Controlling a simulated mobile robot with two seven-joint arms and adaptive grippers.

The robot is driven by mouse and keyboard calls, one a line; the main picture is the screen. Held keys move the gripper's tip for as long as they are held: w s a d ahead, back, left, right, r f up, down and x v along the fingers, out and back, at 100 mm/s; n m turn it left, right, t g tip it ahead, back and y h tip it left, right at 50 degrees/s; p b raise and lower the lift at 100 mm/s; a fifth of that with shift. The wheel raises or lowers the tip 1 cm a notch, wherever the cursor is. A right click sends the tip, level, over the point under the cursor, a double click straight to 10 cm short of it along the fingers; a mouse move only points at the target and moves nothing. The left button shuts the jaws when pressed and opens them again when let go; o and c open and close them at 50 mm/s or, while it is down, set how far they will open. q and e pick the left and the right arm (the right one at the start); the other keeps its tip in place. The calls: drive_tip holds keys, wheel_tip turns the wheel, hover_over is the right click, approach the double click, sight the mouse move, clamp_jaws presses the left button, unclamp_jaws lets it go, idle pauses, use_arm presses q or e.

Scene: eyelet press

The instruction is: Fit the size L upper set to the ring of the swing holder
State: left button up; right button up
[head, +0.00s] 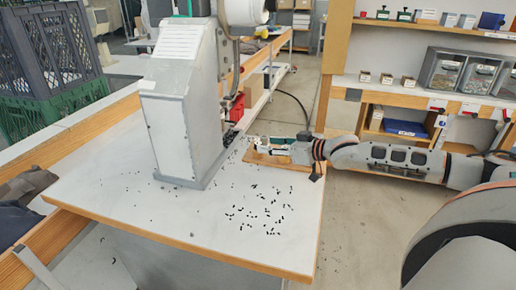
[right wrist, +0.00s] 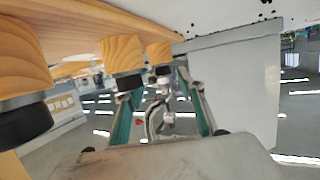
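My right gripper (head: 268,147) reaches in from the right, low over a wooden board (head: 254,158) at the table's right edge. The right wrist view shows its teal fingers (right wrist: 162,92) standing apart. Wooden posts with dark pieces at their ends hang from the top of that view: a large near one (right wrist: 25,125), a middle one (right wrist: 122,55) and a far one (right wrist: 159,52). The far dark pieces lie close to the fingertips; contact cannot be told. Size marks are unreadable. The grey press (head: 178,110) stands left of the gripper; its swing holder and ring cannot be made out. My left gripper is out of view.
Many small black bits (head: 262,210) lie scattered on the white table (head: 120,205) before the press. Black and green crates (head: 50,60) stand at the left. A shelf with part bins (head: 465,75) stands at the right, beyond open floor.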

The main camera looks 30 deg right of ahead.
sight(258, 143)
drive_tip(key=shift+w+a, duration=0.35)
drive_tip(key=shift+w, duration=0.25)
drive_tip(key=shift+x, duration=1.9)
drive_tip(key=shift+a, duration=0.15)
clamp_jaws()
